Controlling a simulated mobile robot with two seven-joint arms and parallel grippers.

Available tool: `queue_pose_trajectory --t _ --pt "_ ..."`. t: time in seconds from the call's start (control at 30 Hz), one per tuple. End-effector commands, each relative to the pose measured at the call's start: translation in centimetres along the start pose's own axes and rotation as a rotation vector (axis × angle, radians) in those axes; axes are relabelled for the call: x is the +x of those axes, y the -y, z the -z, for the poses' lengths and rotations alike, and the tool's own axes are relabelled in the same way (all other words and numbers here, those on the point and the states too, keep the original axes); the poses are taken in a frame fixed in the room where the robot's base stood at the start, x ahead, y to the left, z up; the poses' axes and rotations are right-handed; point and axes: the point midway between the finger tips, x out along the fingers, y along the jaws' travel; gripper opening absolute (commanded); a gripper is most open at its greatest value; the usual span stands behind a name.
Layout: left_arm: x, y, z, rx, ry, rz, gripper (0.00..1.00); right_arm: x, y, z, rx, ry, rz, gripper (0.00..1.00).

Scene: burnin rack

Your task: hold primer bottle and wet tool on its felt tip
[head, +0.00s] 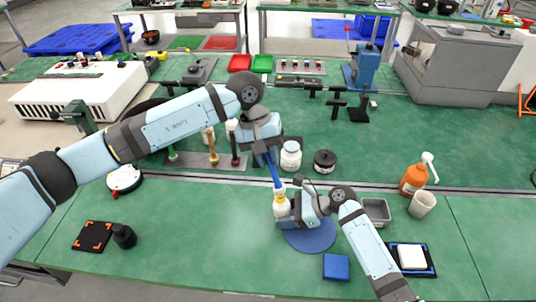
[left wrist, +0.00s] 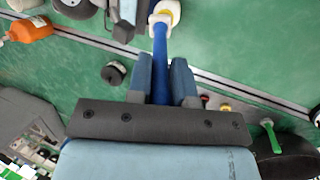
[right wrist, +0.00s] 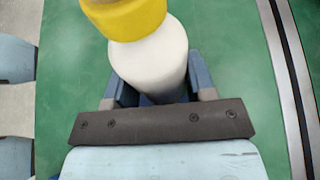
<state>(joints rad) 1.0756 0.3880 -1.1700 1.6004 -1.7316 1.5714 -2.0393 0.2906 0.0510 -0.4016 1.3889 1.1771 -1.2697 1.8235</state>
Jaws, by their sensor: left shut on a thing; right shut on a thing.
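The primer bottle (head: 281,208) has a white body and a yellow collar. It stands upright over a round blue mat (head: 312,238); I cannot tell if it touches the mat. My right gripper (head: 286,218) is shut on its body, which also fills the right wrist view (right wrist: 150,60). My left gripper (head: 270,160) is shut on a slim blue tool (head: 275,174) that points down at the bottle's top. In the left wrist view the tool (left wrist: 160,50) ends at the bottle's cap (left wrist: 166,11). They look touching or nearly so; the felt tip itself is hidden.
A rack (head: 196,161) with several coloured-handled tools stands behind my left arm. A white jar (head: 291,156) and a black puck (head: 325,161) are behind the bottle. An orange pump bottle (head: 412,180), cup (head: 422,205) and metal tray (head: 376,212) are right. A blue block (head: 336,267) lies in front.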

Motion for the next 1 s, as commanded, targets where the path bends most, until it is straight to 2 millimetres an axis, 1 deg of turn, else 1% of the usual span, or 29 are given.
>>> queue_pose_trajectory --t 1.0 --pt "1.2 0.4 0.2 0.000 0.000 0.000 0.00 0.0 0.0 0.1 0.001 -0.001 -0.001 0.37"
